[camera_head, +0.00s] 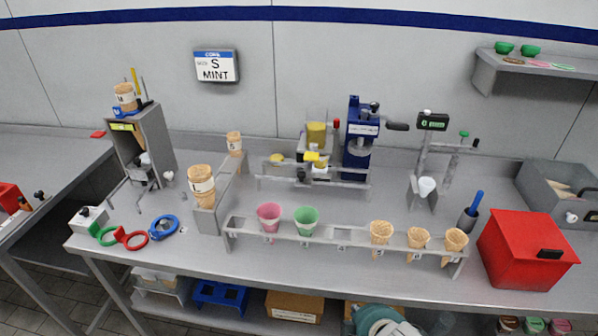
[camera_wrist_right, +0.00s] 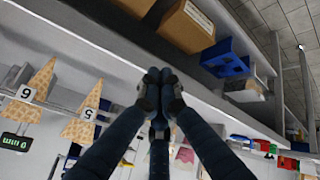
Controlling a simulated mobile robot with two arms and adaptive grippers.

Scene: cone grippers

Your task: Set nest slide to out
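A blue press (camera_head: 361,130) stands at the back middle of the bench. In front and to its left is a low grey rail frame (camera_head: 313,181) with small yellow parts (camera_head: 313,157) on it. This may hold the nest slide, but I cannot tell which part is the slide or whether it is in or out. My right gripper (camera_wrist_right: 160,88) shows in the right wrist view, its dark fingertips together and nothing seen between them. It is near the bench's front edge, apart from the rail frame.
A cone rack (camera_head: 345,240) with pink and green cups and several cones runs along the front. A red box (camera_head: 525,250) stands at right. Stacked cones (camera_head: 201,185) stand left of the frame. A shelf below holds a blue bin (camera_head: 220,296) and cartons (camera_head: 294,306).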

